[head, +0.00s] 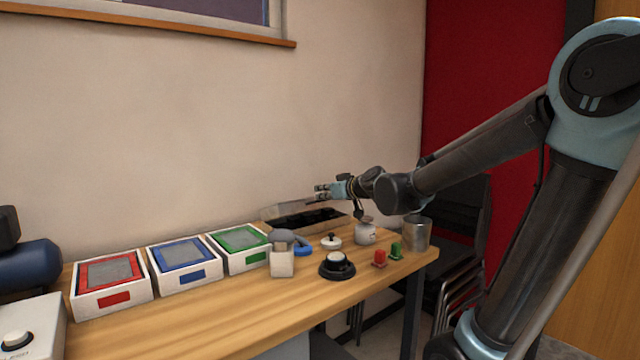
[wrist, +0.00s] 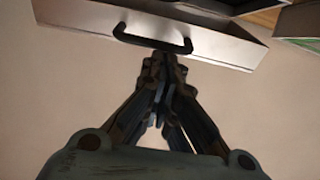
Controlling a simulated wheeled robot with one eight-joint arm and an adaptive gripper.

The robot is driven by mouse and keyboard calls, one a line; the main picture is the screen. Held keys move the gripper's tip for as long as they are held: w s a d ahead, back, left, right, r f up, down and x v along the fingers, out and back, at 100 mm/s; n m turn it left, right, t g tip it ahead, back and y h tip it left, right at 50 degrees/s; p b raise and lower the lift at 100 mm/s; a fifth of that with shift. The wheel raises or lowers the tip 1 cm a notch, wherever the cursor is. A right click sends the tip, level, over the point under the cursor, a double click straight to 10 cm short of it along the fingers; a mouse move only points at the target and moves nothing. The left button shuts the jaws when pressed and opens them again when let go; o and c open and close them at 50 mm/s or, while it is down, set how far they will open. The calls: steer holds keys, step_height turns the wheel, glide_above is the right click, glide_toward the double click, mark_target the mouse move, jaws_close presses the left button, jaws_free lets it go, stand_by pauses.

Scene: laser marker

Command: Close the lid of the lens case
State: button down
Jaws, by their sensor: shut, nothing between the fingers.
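The lens case (head: 335,224) stands at the back of the wooden table, near the wall. Its dark inside shows, and its grey lid (head: 275,212) is raised along the back. In the wrist view a pale metal panel, which looks like the lid (wrist: 215,48), carries a black bar handle (wrist: 150,42). My gripper (head: 320,191) is above the case in the head view. In the wrist view my gripper (wrist: 164,58) has its fingers together at the handle, with nothing between them. I cannot tell whether the fingertips touch the handle.
Red (head: 112,285), blue (head: 184,265) and green (head: 239,247) framed trays stand left of the case. The wall is close behind.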

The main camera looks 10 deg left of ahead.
steer(key=f, duration=0.2)
steer(key=s+d+f, duration=0.1)
steer(key=f, duration=0.1)
steer(key=s+d+f, duration=0.1)
steer(key=f, duration=0.2)
steer(key=shift+s+d, duration=0.1)
steer(key=shift+d, duration=0.05)
steer(key=shift+s+d+f, duration=0.1)
steer(key=shift+d+f, duration=0.05)
steer(key=shift+f, duration=0.7)
stand_by(1.0)
